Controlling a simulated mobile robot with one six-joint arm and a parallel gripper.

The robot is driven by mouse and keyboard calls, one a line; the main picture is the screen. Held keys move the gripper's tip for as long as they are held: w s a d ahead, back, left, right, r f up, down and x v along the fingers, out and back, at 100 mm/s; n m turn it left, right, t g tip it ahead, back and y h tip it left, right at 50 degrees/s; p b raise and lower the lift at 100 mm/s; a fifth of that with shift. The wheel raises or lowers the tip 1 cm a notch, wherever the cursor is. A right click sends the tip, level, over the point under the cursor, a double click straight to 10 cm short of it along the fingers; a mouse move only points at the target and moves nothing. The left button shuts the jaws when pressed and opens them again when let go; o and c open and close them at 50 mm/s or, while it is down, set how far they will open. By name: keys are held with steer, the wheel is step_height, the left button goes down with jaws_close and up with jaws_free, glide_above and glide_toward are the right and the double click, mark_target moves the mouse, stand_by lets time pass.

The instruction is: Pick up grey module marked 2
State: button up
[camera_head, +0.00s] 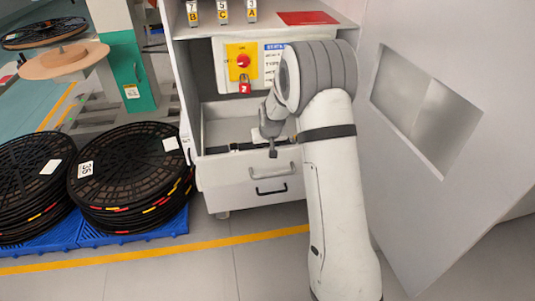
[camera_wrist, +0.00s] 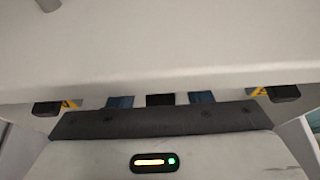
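I cannot make out a grey module marked 2 in either view. My gripper (camera_head: 245,148) is over the open drawer (camera_head: 240,172) of the cabinet, pointing down. In the wrist view its black fingertips (camera_wrist: 165,100) stand wide apart, with nothing held between them. Behind the gripper's dark bar, the tops of two blue pieces and one black piece (camera_wrist: 160,99) show in a row, mostly hidden; I cannot read any marks on them. The drawer's inside is largely hidden by my arm and the drawer front.
Labels 7 B, 5 C and 3 A (camera_head: 223,12) sit on the cabinet top beside a red plate (camera_head: 308,18). A yellow switch panel (camera_head: 242,62) is behind the drawer. An open cabinet door (camera_head: 420,175) stands right. Black reels (camera_head: 130,170) are stacked left.

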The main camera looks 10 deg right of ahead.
steer(key=c, duration=0.9)
steer(key=shift+r, duration=0.15)
